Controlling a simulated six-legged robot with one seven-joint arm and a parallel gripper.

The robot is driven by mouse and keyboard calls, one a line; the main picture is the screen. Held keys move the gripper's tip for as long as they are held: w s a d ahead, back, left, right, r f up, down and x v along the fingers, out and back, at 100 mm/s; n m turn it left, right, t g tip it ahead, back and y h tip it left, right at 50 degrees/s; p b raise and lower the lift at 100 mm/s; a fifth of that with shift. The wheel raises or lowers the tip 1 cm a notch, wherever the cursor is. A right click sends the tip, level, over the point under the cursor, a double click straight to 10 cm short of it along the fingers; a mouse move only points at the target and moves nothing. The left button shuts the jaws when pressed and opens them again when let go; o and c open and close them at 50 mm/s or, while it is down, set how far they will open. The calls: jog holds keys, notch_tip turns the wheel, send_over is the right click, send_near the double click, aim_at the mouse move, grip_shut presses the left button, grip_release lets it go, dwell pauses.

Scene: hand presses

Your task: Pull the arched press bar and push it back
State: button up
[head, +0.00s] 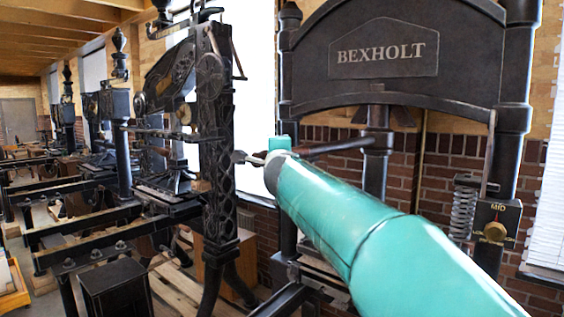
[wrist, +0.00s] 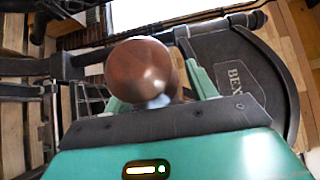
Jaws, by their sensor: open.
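The press bar (head: 335,146) is a dark rod that runs left from the column of the black press lettered BEXHOLT (head: 388,50). Its outer end is partly hidden by my teal arm in the head view. In the wrist view a round brown knob (wrist: 143,70), apparently the bar's handle end, lies in front of my gripper (wrist: 157,92). My gripper is open, with one teal finger on each side of the knob. Contact with the knob cannot be told. In the head view my gripper (head: 279,148) is at the bar's outer end, mostly hidden behind my own arm.
A second ornate black press (head: 215,130) stands close on the left, with more presses behind it along the windows. A dial marked MID (head: 495,230) and a spring (head: 463,212) are on the right post. A brick wall (head: 440,165) is behind.

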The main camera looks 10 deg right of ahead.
jog(key=s, duration=1.3)
jog(key=shift+s, duration=0.15)
jog(key=s+a+f+n+g+y, duration=0.2)
jog(key=s+f+n+g+y, duration=0.1)
jog(key=s+f+n, duration=0.4)
jog(key=s+a+f+n+g+y, duration=0.25)
jog(key=s+f+n, duration=0.35)
jog(key=f, duration=0.4)
jog(key=s+d+f+n+g+h, duration=0.2)
jog(key=s+d+f+g, duration=0.1)
jog(key=s+f, duration=0.3)
jog(key=s+d+f+n+g+h, duration=0.2)
jog(key=s+d+f+n+g, duration=0.1)
jog(key=s+f, duration=0.4)
notch_tip(320, 180, down, 3)
jog(key=d+g, duration=0.1)
jog(key=d, duration=0.1)
jog(key=shift+s+d+n, duration=0.15)
jog(key=shift+d+n, duration=0.15)
jog(key=shift+d, duration=0.1)
jog(key=shift+f+h, duration=0.1)
jog(key=shift+h, duration=0.15)
